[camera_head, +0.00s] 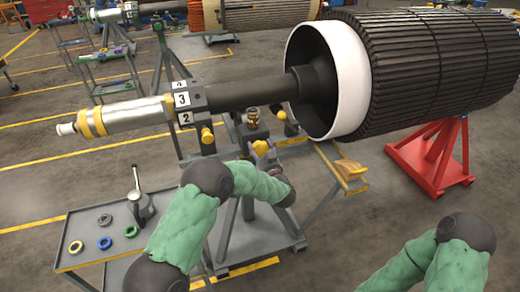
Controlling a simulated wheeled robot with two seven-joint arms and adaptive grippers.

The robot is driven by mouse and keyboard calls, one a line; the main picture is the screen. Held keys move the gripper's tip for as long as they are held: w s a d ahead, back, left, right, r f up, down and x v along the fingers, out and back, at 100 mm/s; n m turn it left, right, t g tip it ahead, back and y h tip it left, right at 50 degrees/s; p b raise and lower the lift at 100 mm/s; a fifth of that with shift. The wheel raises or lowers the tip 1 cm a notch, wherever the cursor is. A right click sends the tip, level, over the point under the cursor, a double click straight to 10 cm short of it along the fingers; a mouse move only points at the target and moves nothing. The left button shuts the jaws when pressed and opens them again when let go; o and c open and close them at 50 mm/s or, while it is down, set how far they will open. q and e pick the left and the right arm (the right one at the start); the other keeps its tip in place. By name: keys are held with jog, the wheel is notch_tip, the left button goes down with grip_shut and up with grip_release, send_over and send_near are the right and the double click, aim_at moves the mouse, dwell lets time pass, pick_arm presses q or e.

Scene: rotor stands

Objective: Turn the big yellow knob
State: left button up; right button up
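A second yellow knob-like part (261,147) shows right at the tip of my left gripper (264,158). I cannot tell which of the two is the big knob. My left arm reaches in from the lower left and bends right below the shaft. The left gripper is small and partly hidden by its own wrist. I cannot tell whether its fingers are open or touch the yellow part. My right arm shows at the lower right; its gripper is out of view.
A large dark rotor with a white ring (352,80) fills the upper right, on a red stand (432,155). A grey cart (75,262) with several coloured rings stands at the lower left. A yellow ball-shaped knob (282,115) sits below the shaft.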

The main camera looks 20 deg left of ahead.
pick_arm(q)
jog(key=shift+r, duration=0.25)
jog(key=shift+c, duration=0.6)
jog(key=shift+w+r+m+p, duration=0.1)
jog(key=shift+r+m+p, duration=0.15)
jog(key=shift+p, duration=0.45)
jog(key=m+p, duration=0.5)
jog(key=shift+r+p, duration=0.1)
jog(key=shift+p, duration=0.3)
jog(key=m+p, duration=0.3)
jog(key=shift+w+m, duration=0.15)
jog(key=shift+m, duration=0.1)
jog(key=m+p, duration=0.2)
jog(key=m, duration=0.3)
jog(key=m+p, duration=0.1)
jog(key=m, duration=0.1)
jog(key=shift+d+f+p, duration=0.1)
jog(key=shift+f+p, duration=0.15)
jog(key=shift+p, duration=0.05)
jog(key=shift+c, duration=0.2)
jog(key=shift+f+m, duration=0.15)
jog(key=shift+m, duration=0.65)
